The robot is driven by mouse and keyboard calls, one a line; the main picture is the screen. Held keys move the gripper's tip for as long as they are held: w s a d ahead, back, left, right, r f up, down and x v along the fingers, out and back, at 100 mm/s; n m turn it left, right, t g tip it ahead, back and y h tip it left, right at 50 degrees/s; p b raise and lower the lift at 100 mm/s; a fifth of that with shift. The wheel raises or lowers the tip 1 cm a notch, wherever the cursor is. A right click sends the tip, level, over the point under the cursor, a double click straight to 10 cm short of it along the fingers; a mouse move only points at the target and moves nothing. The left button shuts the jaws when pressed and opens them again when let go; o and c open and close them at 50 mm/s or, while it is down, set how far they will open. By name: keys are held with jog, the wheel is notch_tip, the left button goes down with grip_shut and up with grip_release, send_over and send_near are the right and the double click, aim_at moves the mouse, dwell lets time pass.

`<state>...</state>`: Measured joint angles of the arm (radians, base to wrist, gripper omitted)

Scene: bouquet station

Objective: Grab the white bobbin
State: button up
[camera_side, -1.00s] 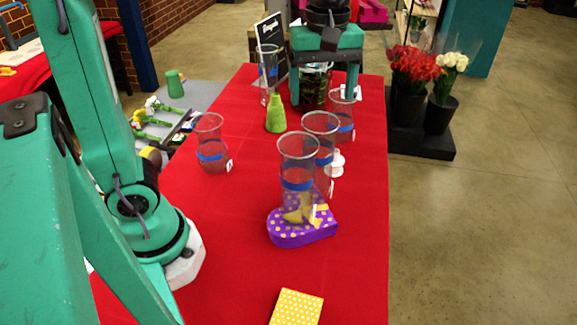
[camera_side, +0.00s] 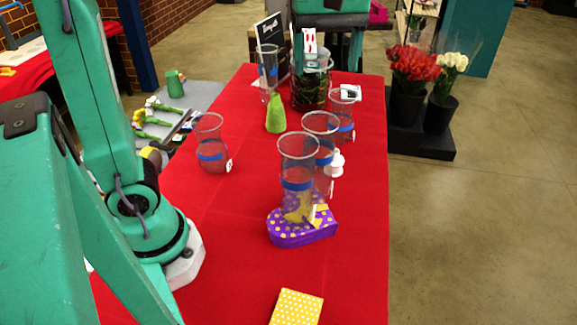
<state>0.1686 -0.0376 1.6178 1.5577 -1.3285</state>
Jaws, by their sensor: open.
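The white bobbin (camera_side: 336,162) stands on the red table, right of centre. It is partly hidden behind the clear glass vases with blue bands.
Glass vases (camera_side: 298,150) (camera_side: 320,125) (camera_side: 342,105) crowd the bobbin's near and far sides. Another vase (camera_side: 210,130) stands left. A purple dotted box (camera_side: 290,239), a green pear-shaped item (camera_side: 276,118) and a dark-filled jar (camera_side: 311,92) are on the table.

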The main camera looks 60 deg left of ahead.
aim_at(335, 158)
jog(key=w+a+m, duration=0.4)
jog(key=w+a, duration=0.5)
jog(key=w, duration=0.3)
jog(key=f, duration=3.4)
jog(key=shift+w+d+f, duration=0.1)
jog(key=shift+w+d, duration=0.15)
jog(key=c, duration=1.1)
